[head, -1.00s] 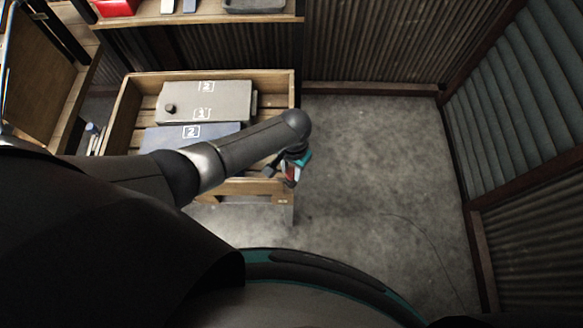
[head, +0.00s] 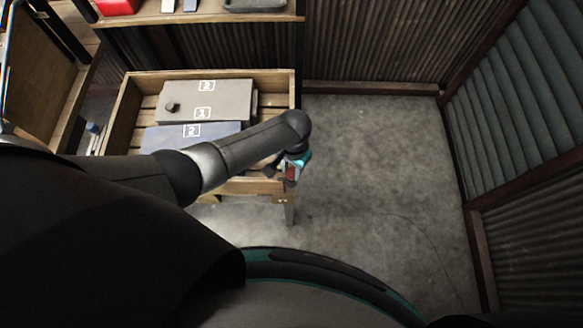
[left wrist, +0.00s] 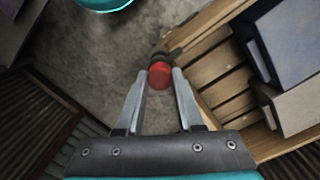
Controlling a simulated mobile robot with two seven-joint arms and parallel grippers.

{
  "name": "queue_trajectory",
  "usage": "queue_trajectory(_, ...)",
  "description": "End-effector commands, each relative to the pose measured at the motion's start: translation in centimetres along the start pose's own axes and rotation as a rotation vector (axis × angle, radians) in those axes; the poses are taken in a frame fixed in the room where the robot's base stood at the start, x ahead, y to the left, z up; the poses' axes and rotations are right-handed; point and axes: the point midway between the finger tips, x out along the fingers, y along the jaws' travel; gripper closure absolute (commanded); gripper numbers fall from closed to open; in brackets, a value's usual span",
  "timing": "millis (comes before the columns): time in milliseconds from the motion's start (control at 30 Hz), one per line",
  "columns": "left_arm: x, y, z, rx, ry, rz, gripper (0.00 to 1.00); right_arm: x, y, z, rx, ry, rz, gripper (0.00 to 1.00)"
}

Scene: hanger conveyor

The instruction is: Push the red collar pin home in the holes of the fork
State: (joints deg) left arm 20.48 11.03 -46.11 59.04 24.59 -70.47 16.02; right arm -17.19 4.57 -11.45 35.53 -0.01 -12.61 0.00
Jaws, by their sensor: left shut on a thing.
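The red collar pin (left wrist: 159,76) shows in the left wrist view as a round red end between the fingertips of my left gripper (left wrist: 159,80). The left gripper is shut on it. Just beyond the red end is a dark part (left wrist: 164,55), seemingly the fork, at the corner of the wooden crate. How deep the pin sits in the holes is hidden. In the head view the left gripper (head: 291,170) is at the crate's near right corner, with a little red showing. My right gripper is not in view.
The wooden crate (head: 284,185) holds a grey box (head: 225,103) and a blue-grey box (head: 165,140). A shelf (head: 200,17) with a red bin (head: 117,6) stands behind. Concrete floor (head: 370,170) to the right is clear up to the corrugated walls.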

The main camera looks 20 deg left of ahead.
Motion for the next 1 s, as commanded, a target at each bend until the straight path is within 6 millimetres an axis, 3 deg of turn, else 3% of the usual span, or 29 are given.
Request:
queue_trajectory(800, 0.83, 0.02, -0.04, 0.0, 0.0, 0.0, 1.0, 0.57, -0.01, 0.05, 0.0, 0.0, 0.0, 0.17)
queue_trajectory(833, 0.83, 0.02, -0.04, 0.0, 0.0, 0.0, 0.61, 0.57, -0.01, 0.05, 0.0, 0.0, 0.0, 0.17)
queue_trajectory(1000, 0.83, 0.02, -0.04, 0.0, 0.0, 0.0, 0.41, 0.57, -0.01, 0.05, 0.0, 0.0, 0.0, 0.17)
